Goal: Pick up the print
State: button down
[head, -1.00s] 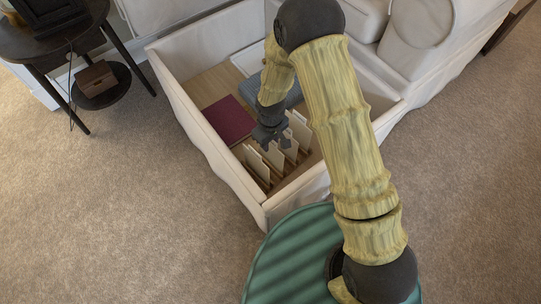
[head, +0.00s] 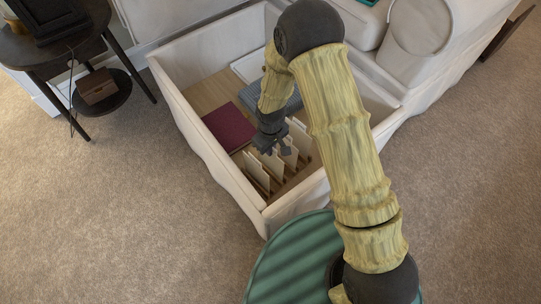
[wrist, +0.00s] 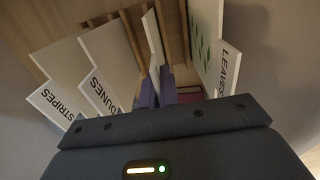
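Several pale prints (head: 262,173) stand upright in slots inside the open cream bin. In the wrist view, their labels read STRIPES (wrist: 62,85), DUNES (wrist: 103,72) and LEAVES (wrist: 209,45), the last with green leaf shapes. Another print (wrist: 153,38) is nearly edge-on in the middle, its label unreadable. My gripper (head: 271,149) is down among the tops of the prints. In the wrist view, its two purplish fingers (wrist: 158,90) sit close together at the near end of the edge-on print. I cannot tell whether they pinch it.
The bin has a raised padded wall (head: 222,172) around it. A dark red book (head: 228,127) and a grey ribbed item lie behind the prints. A sofa adjoins at right. A dark side table (head: 60,45) stands at left. Carpet (head: 110,220) is clear in front.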

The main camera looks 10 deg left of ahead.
notch_tip(320, 180, up, 10)
jog(key=p, duration=0.6)
dwell(0.4)
jog(key=shift+r+p, duration=2.5)
jog(key=shift+p, duration=0.05)
